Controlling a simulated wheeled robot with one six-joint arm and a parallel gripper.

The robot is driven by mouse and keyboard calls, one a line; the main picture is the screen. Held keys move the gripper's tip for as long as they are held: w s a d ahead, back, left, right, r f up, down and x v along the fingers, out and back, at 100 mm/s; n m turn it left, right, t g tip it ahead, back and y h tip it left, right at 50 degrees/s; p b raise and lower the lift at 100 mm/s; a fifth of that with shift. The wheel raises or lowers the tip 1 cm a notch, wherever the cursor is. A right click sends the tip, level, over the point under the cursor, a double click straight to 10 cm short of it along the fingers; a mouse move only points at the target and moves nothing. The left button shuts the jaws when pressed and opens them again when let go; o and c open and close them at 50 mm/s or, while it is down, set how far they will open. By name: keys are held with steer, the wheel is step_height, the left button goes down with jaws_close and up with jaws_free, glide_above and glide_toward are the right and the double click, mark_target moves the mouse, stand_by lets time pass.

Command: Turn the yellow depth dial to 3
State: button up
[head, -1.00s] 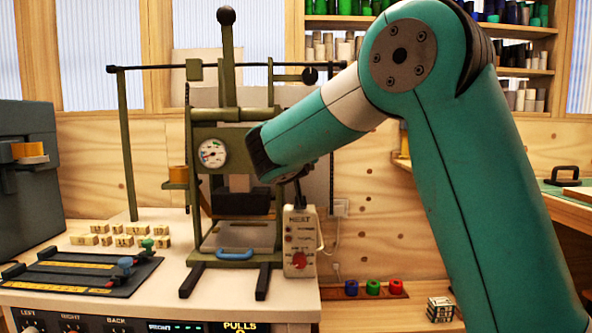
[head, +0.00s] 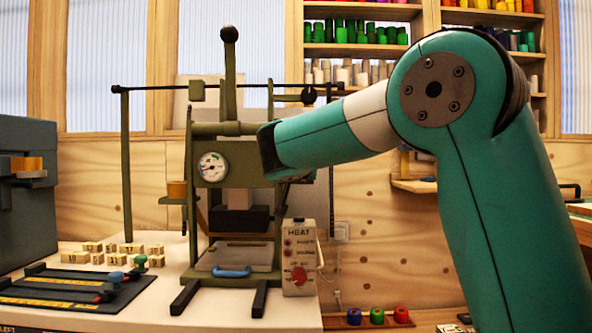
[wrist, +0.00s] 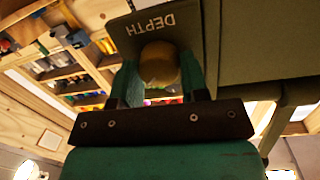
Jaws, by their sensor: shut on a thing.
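The yellow depth dial (wrist: 160,64) shows in the wrist view, under a dark plate lettered DEPTH (wrist: 155,30). My gripper (wrist: 160,78) is shut on the dial, with one green finger on each side of it. The numbers and pointer of the dial cannot be read. In the head view the olive-green press (head: 229,130) stands on the bench, and my arm reaches to its right side. The dial and my fingers cannot be made out there.
The HEAT control box (head: 300,256) stands at the press's front right, below my forearm. A round gauge (head: 212,167) is on the press. Shelves of foil rolls (head: 365,35) are behind.

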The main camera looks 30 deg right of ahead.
steer(key=o, duration=0.9)
steer(key=v, duration=1.7)
steer(key=shift+s+a+b, duration=0.1)
steer(key=shift+a+b, duration=0.05)
steer(key=shift+b, duration=0.25)
